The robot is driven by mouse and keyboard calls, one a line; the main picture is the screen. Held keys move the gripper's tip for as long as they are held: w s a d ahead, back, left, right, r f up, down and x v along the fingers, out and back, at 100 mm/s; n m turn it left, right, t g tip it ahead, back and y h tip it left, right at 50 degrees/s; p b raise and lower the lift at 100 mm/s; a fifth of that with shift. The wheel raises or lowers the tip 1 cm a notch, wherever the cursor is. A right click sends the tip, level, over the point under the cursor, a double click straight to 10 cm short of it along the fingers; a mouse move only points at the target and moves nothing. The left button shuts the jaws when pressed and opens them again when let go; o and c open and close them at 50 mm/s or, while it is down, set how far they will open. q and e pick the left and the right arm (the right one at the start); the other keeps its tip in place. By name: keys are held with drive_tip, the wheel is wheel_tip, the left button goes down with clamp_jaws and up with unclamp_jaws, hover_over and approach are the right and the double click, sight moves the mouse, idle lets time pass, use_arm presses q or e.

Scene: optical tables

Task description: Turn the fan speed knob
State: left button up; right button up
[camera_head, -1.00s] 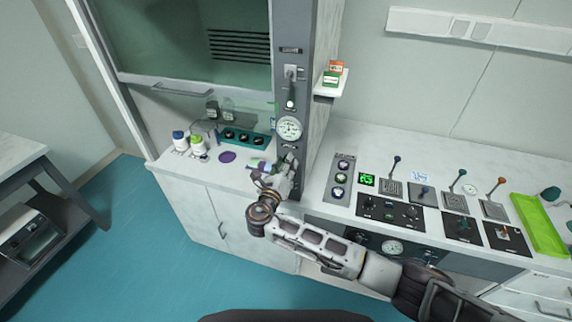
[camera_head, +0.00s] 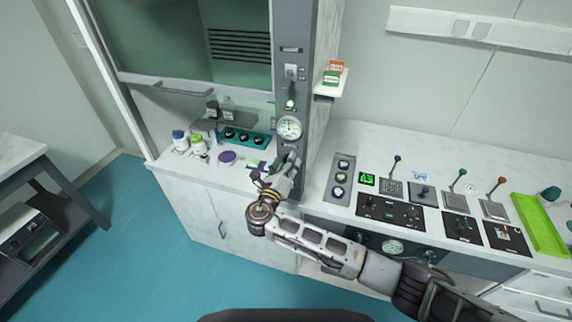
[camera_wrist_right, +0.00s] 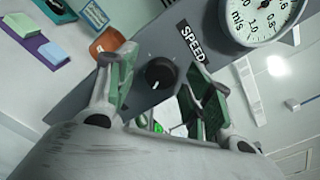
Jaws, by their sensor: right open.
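The fan speed knob (camera_wrist_right: 160,73) is a small black dial with a white mark on the grey column, beside a SPEED label (camera_wrist_right: 191,42) in the right wrist view. My right gripper (camera_wrist_right: 162,85) is open, with a green-padded finger on either side of the knob in that view. I cannot tell whether the fingers touch it. In the head view my right gripper (camera_head: 287,166) is at the column's lower part, below the round gauge (camera_head: 289,128), and hides the knob. The gauge also shows in the right wrist view (camera_wrist_right: 262,14). My left gripper is not in view.
The grey column (camera_head: 290,55) stands between the fume hood and a white bench with control panels (camera_head: 390,211). A small shelf (camera_head: 331,84) juts out right of the column.

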drive_tip(key=shift+s, duration=0.15)
drive_tip(key=v, duration=1.1)
drive_tip(key=shift+s, duration=0.3)
drive_tip(key=shift+a, duration=0.1)
idle(0.3)
